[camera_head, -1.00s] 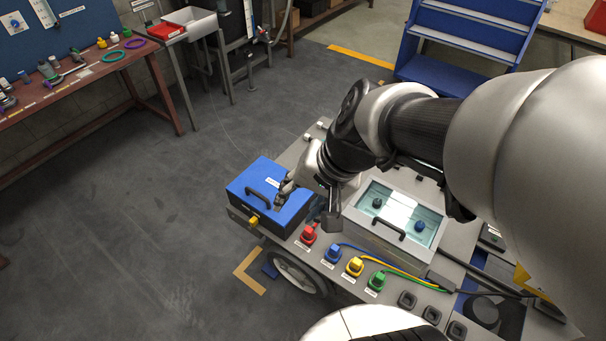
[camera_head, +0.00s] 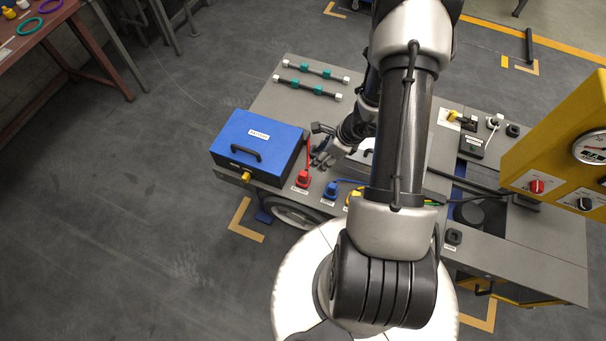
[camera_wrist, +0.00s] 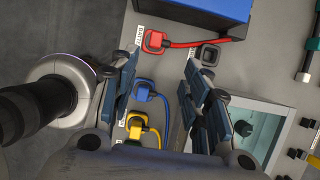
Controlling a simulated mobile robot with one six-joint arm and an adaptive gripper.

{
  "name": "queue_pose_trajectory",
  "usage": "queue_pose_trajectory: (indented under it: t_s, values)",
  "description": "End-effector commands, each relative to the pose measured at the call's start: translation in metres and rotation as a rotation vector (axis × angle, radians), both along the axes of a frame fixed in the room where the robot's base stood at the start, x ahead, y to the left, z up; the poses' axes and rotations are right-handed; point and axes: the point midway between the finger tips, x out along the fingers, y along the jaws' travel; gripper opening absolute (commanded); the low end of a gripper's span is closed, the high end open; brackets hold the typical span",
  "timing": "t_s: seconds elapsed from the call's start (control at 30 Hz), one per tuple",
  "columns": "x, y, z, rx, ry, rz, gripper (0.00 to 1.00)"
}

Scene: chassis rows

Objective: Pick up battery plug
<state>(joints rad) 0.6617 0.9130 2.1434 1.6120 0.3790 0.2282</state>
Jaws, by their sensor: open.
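A red plug (camera_head: 303,179) with a red cable sits on the grey chassis deck, beside a small white label too small to read surely; it is the likely battery plug. In the wrist view the red plug (camera_wrist: 155,40) lies beyond the fingertips, near the blue box. My gripper (camera_head: 320,150) hangs over the deck, right of the blue box. In the wrist view my gripper (camera_wrist: 160,74) is open, its fingers wide apart with nothing held. A blue plug (camera_wrist: 142,92) shows between the fingers, lower down. My arm hides part of the deck in the head view.
A blue box labelled battery (camera_head: 255,145) stands left of the red plug. A yellow plug (camera_wrist: 136,124) sits in the row below the blue one. An empty dark socket (camera_wrist: 208,54) is right of the red plug. A yellow panel (camera_head: 565,150) stands at right.

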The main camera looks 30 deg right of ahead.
Motion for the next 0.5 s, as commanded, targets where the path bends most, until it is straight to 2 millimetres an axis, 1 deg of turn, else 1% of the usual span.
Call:
queue_pose_trajectory:
  t_s: [0.03,0.3,0.4,0.5]
  values:
    - [0.003,0.004,-0.014,0.001,0.002,0.003,0.43]
    - [0.020,0.019,-0.068,0.001,0.001,0.006,0.43]
    - [0.026,0.023,-0.084,0.000,0.000,0.007,0.43]
    - [0.030,0.025,-0.094,0.000,-0.001,0.006,0.43]
